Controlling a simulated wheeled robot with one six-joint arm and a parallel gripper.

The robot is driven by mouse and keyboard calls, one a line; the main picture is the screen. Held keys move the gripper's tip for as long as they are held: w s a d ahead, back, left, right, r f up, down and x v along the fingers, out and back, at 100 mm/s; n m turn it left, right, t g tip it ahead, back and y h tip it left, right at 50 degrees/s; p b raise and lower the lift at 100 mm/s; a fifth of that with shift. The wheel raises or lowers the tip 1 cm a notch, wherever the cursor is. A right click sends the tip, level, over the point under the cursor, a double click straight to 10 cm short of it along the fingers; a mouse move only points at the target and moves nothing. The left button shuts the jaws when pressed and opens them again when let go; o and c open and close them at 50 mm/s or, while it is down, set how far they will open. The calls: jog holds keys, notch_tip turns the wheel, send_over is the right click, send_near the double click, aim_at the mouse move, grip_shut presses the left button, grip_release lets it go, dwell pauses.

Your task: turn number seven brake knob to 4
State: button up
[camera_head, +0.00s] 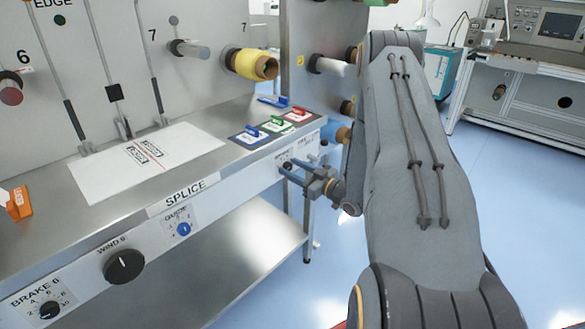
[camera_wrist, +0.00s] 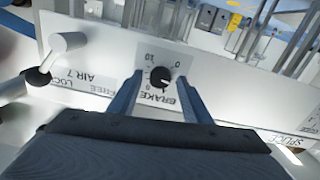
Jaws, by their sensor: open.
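The brake knob (camera_wrist: 159,77) is a small black dial on a white scale plate, upside down in the wrist view. The printed word BRAKE and the scale marks 0 and 10 are readable; the number seven of its label is not clear. The knob has a light pointer mark, but the value it points at is too small to read. My gripper (camera_wrist: 157,84) is open, with one blue-grey finger on each side of the knob in the picture. Contact cannot be told. In the head view my gripper (camera_head: 300,173) is at the panel's right end, largely hiding that knob.
An AIR 7 lever (camera_wrist: 62,50) with a light round end is left of the knob in the wrist view. The BRAKE 6 knob (camera_head: 49,310), WIND 6 knob (camera_head: 124,266) and blue GUIDE knob (camera_head: 183,229) are farther left on the panel. Colored clamps (camera_head: 272,121) lie on the table above.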

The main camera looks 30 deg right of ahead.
jog(key=shift+w+a, duration=0.1)
jog(key=shift+w, duration=0.05)
jog(key=c, duration=1)
jog(key=shift+c, duration=0.2)
jog(key=shift+m, duration=0.3)
jog(key=m, duration=0.4)
jog(key=shift+m+p, duration=0.3)
jog(key=shift+p, duration=0.05)
jog(key=m, duration=0.5)
jog(key=shift+f+m, duration=0.1)
jog(key=shift+m, duration=0.2)
